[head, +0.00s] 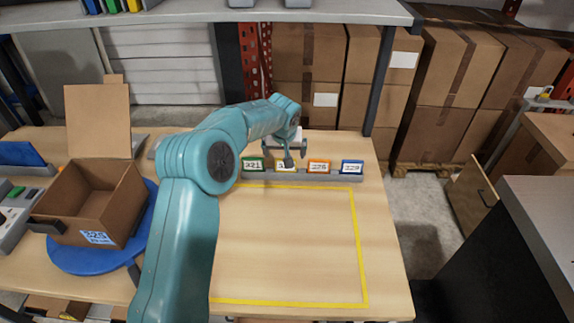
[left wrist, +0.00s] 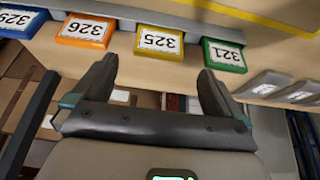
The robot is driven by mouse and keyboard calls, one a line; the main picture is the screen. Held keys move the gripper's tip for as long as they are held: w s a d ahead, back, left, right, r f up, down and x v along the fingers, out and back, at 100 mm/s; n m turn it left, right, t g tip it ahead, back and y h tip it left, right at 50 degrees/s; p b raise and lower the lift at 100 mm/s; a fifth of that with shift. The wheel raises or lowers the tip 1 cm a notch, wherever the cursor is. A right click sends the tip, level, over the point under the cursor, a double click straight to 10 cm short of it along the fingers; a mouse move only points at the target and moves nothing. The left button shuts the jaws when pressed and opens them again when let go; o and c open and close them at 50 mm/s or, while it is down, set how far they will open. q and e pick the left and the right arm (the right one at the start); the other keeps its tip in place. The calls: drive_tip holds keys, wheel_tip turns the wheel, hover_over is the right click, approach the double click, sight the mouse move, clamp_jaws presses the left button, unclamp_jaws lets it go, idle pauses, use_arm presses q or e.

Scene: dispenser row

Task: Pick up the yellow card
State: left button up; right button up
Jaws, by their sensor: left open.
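The yellow card (left wrist: 160,42), labelled 325, sits in a row between the green card (left wrist: 224,55) and the orange card (left wrist: 87,30) in the left wrist view. In the head view the yellow card (head: 279,167) is partly covered by my left gripper (head: 287,156). My left gripper is open and empty. In the left wrist view its two fingers (left wrist: 157,70) point toward the yellow card, one on each side of it in the picture, with a gap before the card. My right gripper is not in view.
A blue card (head: 352,167) ends the row on its grey rail (head: 325,177). A yellow-taped rectangle (head: 290,302) on the table is empty. An open cardboard box (head: 70,222) stands on a blue round base (head: 75,262) at the left. Large cartons (head: 455,65) stand behind.

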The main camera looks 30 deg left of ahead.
use_arm(q)
drive_tip(key=p+x, duration=0.2)
drive_tip(key=x, duration=0.4)
drive_tip(key=shift+f, duration=0.1)
drive_tip(key=shift+w+f, duration=0.15)
drive_tip(key=shift+f, duration=0.15)
drive_tip(key=shift+d+r, duration=0.1)
drive_tip(key=shift+r, duration=0.05)
drive_tip(key=c, duration=1)
drive_tip(key=shift+c, duration=0.2)
